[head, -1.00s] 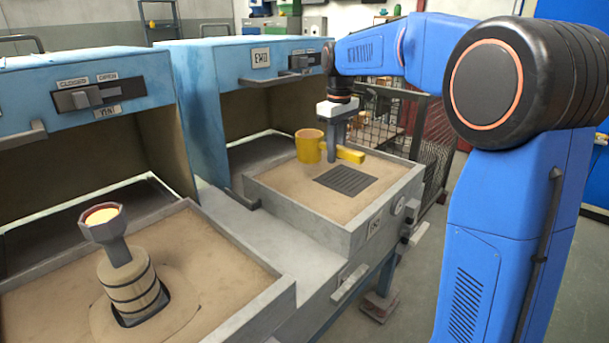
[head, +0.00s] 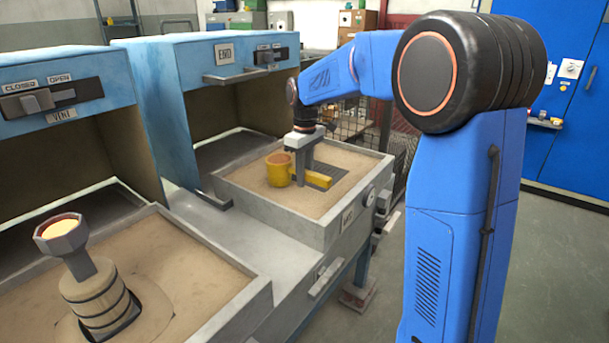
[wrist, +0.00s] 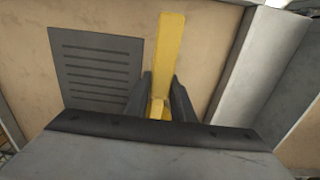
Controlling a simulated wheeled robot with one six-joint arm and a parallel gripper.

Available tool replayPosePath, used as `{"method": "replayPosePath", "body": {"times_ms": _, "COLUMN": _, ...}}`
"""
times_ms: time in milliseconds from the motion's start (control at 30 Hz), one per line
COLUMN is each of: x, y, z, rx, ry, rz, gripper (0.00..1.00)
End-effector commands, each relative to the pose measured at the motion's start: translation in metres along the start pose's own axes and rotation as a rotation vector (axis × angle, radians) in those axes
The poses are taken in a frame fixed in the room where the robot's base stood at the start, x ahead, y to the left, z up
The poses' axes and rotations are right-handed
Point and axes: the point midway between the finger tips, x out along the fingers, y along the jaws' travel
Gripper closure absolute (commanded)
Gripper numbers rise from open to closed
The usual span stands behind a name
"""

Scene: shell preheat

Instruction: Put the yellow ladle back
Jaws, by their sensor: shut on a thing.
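The yellow ladle (head: 279,170) is at the right-hand sand tray (head: 245,193) in the head view, its cup to the left and its flat handle pointing right. My gripper (head: 302,178) points down and is shut on the handle close to the cup. In the wrist view the yellow handle (wrist: 169,60) runs up from between my two fingers (wrist: 160,98). The ladle is low over the sand; I cannot tell whether it touches. The cup is hidden in the wrist view.
A dark slotted plate (wrist: 98,68) lies in the same tray, beside the handle. The left tray (head: 200,256) holds a banded wooden piece (head: 100,305) with a grey funnel-like cup (head: 64,238) on top. Blue hooded boxes (head: 215,62) stand behind the trays.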

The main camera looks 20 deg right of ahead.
Motion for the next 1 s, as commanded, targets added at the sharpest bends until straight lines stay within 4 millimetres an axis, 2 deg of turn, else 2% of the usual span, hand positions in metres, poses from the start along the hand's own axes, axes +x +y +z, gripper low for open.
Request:
{"method": "replayPosePath", "body": {"times_ms": 267, "x": 0.000, "y": 0.000, "z": 0.000, "rx": 0.000, "ry": 0.002, "rz": 0.001, "gripper": 1.00}}
{"method": "replayPosePath", "body": {"times_ms": 300, "x": 0.001, "y": 0.000, "z": 0.000, "rx": 0.000, "ry": 0.001, "rz": 0.001, "gripper": 0.76}}
{"method": "replayPosePath", "body": {"times_ms": 367, "x": 0.001, "y": 0.000, "z": 0.000, "rx": 0.000, "ry": 0.001, "rz": 0.001, "gripper": 0.61}}
{"method": "replayPosePath", "body": {"times_ms": 400, "x": 0.001, "y": 0.000, "z": 0.000, "rx": 0.000, "ry": 0.001, "rz": 0.001, "gripper": 0.59}}
{"method": "replayPosePath", "body": {"times_ms": 767, "x": -0.004, "y": 0.000, "z": -0.001, "rx": 0.000, "ry": 0.002, "rz": 0.001, "gripper": 0.59}}
{"method": "replayPosePath", "body": {"times_ms": 867, "x": -0.014, "y": 0.001, "z": -0.001, "rx": 0.000, "ry": 0.004, "rz": 0.003, "gripper": 0.59}}
{"method": "replayPosePath", "body": {"times_ms": 1000, "x": -0.039, "y": 0.001, "z": -0.001, "rx": 0.000, "ry": 0.004, "rz": 0.003, "gripper": 0.59}}
